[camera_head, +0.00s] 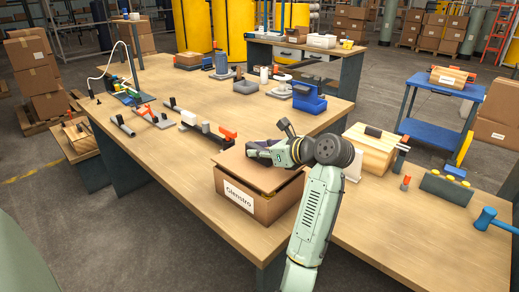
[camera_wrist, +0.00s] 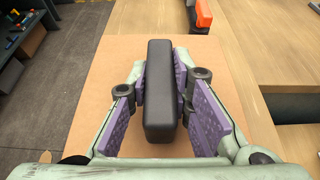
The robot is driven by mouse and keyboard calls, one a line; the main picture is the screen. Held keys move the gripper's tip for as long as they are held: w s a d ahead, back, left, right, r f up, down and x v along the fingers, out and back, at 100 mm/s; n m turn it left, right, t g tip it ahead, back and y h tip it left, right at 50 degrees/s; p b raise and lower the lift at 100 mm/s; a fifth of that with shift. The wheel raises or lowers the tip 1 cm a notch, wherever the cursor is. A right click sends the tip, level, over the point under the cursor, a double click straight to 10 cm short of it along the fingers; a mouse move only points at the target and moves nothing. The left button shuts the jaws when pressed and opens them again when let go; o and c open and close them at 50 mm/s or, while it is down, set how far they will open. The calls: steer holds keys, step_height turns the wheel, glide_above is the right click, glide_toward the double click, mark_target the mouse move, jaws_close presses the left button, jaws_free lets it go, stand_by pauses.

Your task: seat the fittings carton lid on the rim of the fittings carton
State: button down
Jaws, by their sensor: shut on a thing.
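The fittings carton (camera_head: 236,198) is a brown cardboard box with a white "Glenstro" label, standing on the near workbench. The flat brown fittings carton lid (camera_head: 238,165) is over its top, with a dark band under its right edge. I cannot tell whether it touches the rim all round. My gripper (camera_head: 262,150) is above the lid and shut on its black handle. In the wrist view, the purple finger pads of my gripper (camera_wrist: 167,100) lie either side of the black handle (camera_wrist: 160,88), with the lid (camera_wrist: 95,90) below. The carton is hidden beneath it there.
A wooden box (camera_head: 368,150) stands right of the carton, beyond my arm. A blue mallet (camera_head: 490,220) lies at right.

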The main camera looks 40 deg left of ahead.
steer(key=shift+f, duration=1.05)
steer(key=c, duration=1.4)
jaws_free()
steer(key=shift+o, duration=0.2)
steer(key=shift+d, duration=0.1)
steer(key=v, duration=1.2)
